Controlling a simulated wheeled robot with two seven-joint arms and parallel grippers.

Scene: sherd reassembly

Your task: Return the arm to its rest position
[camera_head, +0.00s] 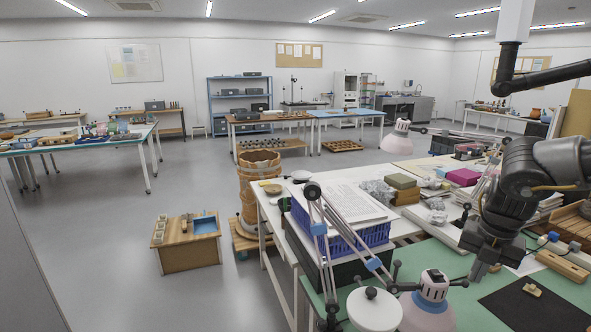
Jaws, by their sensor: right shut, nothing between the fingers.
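My right arm comes in from the right edge of the head view. Its gripper (477,271) points down over the green mat (462,302). The gripper is shut with nothing held in it. A black pad (545,305) lies to the right of the gripper, with a small tan piece (532,290) on it, apart from the gripper. My left gripper is not in view.
A desk lamp with a pale pink shade (428,312) and a jointed arm stands close left of my gripper. A blue crate (345,240) with papers sits further left. A wooden block (563,266) lies right. Open floor (110,240) spreads at left.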

